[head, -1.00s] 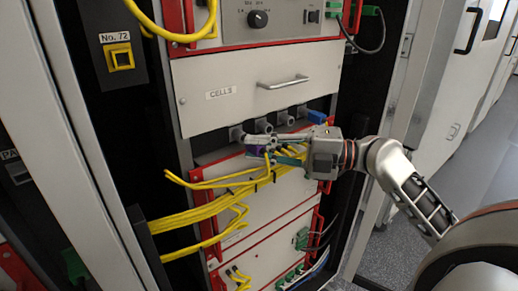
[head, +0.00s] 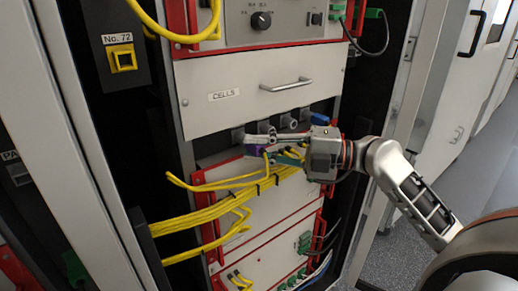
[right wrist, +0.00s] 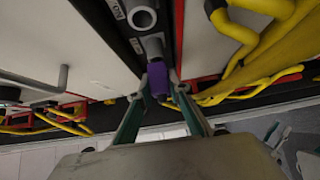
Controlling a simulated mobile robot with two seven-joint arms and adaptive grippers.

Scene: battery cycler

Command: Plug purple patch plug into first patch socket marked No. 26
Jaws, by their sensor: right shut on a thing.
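My right gripper (head: 262,146) is shut on the purple patch plug (head: 255,152), just below a row of grey round sockets (head: 239,135). In the right wrist view the purple plug (right wrist: 157,78) sits between the two fingertips (right wrist: 160,88). It lines up with the end of a grey cylindrical socket (right wrist: 153,46). I cannot tell whether plug and socket touch. Another round grey socket (right wrist: 142,17) lies beyond it, beside a partly seen "No" label (right wrist: 118,10). The number 26 is not readable. My left gripper is not in view.
Yellow cables (head: 215,208) run in a bundle close below the gripper. Above is the "CELLS" drawer (head: 235,105) with a metal handle (head: 287,85). A blue plug (head: 320,118) is at the row's right. A yellow socket marked No. 72 (head: 122,60) is upper left.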

